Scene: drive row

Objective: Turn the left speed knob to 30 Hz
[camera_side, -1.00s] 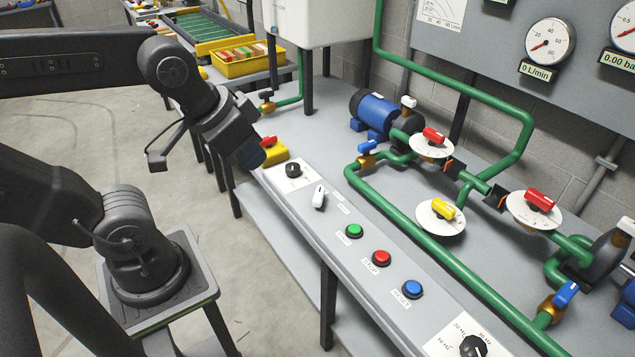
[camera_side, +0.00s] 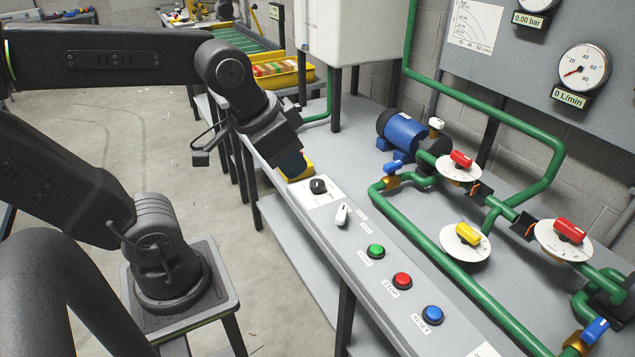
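The left speed knob (camera_side: 318,186) is a small black knob on a white scale plate (camera_side: 327,198) at the far end of the sloping grey console. Its scale marks are too small to read. My gripper (camera_side: 292,166) points down just left of and beyond the knob in the picture, apart from it. Its dark tip overlaps a yellow box (camera_side: 305,163) at the console's end; I cannot tell if they touch. The fingers are seen end-on and dark, so their opening does not show, and I see nothing held.
Green (camera_side: 376,251), red (camera_side: 402,281) and blue (camera_side: 432,315) buttons follow along the console. Green pipes (camera_side: 440,265) with valves and a blue motor (camera_side: 402,135) lie behind. The flow gauge (camera_side: 583,69) reads 0 L/min.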

